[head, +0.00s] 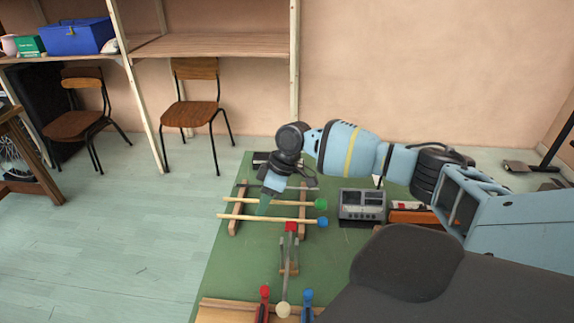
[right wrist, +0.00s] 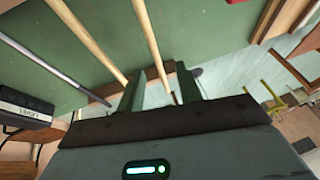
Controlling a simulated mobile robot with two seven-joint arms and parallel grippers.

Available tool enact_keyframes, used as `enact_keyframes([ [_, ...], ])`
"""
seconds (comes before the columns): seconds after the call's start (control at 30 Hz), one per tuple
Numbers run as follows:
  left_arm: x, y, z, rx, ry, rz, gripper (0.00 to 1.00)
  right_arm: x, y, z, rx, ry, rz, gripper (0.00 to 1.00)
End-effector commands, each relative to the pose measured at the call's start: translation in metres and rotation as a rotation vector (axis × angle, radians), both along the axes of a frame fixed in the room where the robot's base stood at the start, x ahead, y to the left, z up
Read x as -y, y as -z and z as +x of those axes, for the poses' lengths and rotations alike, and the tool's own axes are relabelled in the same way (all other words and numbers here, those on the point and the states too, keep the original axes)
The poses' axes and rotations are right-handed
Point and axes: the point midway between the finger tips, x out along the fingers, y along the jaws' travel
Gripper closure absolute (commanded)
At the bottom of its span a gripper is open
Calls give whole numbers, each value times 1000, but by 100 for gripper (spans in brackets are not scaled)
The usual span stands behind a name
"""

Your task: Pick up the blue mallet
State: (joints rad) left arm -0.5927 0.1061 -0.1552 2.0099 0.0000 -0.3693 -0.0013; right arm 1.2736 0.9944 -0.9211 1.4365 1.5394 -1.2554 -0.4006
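The blue mallet has a pale wooden handle and a small blue head (head: 322,222). It lies across two wooden rails on the green table, parallel to a green-headed mallet (head: 320,204) just behind it. My right gripper (head: 263,208) points down at the handles, left of the heads. In the right wrist view my right gripper (right wrist: 160,90) is open. One wooden handle (right wrist: 152,45), apparently the blue mallet's, runs between the fingers; the other handle (right wrist: 90,38) passes beside the left finger. Neither head shows there. My left gripper is not in view.
A grey rod (right wrist: 40,60) lies behind the mallets. A grey box with dials (head: 362,206) stands right of the heads.

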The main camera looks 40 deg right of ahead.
Motion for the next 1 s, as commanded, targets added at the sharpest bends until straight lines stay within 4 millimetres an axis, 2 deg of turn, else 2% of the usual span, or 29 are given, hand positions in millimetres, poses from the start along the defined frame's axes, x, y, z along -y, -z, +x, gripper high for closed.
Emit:
enact_keyframes([
  [0.2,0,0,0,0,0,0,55,-10,29,8,-1,-2,1,65],
  [0.3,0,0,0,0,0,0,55,-13,37,10,-1,1,1,65],
  [0.6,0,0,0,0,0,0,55,-15,41,11,0,0,0,65],
  [0.87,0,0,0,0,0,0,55,-15,41,11,0,0,0,99],
  [1.0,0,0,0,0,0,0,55,-14,41,10,0,1,0,100],
])
